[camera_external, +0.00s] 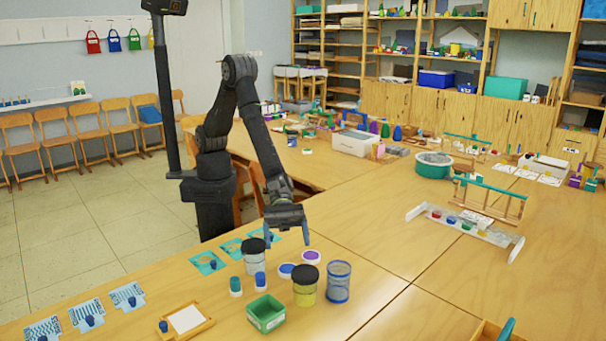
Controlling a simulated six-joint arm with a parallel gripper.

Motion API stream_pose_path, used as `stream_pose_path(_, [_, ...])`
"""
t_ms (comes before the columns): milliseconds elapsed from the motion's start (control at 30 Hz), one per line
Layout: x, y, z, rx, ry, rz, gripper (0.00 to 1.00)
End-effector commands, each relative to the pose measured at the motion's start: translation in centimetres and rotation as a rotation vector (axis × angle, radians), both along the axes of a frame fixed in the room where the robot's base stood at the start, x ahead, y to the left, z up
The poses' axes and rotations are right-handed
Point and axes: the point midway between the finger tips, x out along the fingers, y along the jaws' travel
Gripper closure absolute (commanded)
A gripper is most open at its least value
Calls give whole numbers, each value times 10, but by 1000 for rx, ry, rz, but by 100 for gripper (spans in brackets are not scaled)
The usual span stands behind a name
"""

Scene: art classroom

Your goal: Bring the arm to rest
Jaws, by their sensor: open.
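My gripper (287,232) hangs at the end of my black arm, its two fingers pointing down and spread apart. It is open and nothing shows between the fingers. It is above the near table (390,262), just behind a group of jars. A white jar with a black lid (256,258) stands to its left front. A yellow jar with a black lid (305,287) and a blue mesh cup (338,282) stand in front of it. From this view I cannot tell the exact gap between the fingertips and the table.
Blue cards (206,263) lie to the left. A wooden rack (490,198) and a teal tub (433,165) stand right. The table's middle is clear.

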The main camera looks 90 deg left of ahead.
Motion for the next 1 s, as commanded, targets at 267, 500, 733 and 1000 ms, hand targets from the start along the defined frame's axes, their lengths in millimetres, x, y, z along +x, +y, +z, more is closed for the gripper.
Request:
stream_pose_path(267, [48,32,0,-1,-1,76,19])
stream_pose_path(500, [86,62,0,-1,1,140,19])
stream_pose_path(733, [121,93,0,-2,0,202,19])
stream_pose_path(1000, [158,131,0,-2,1,272,19])
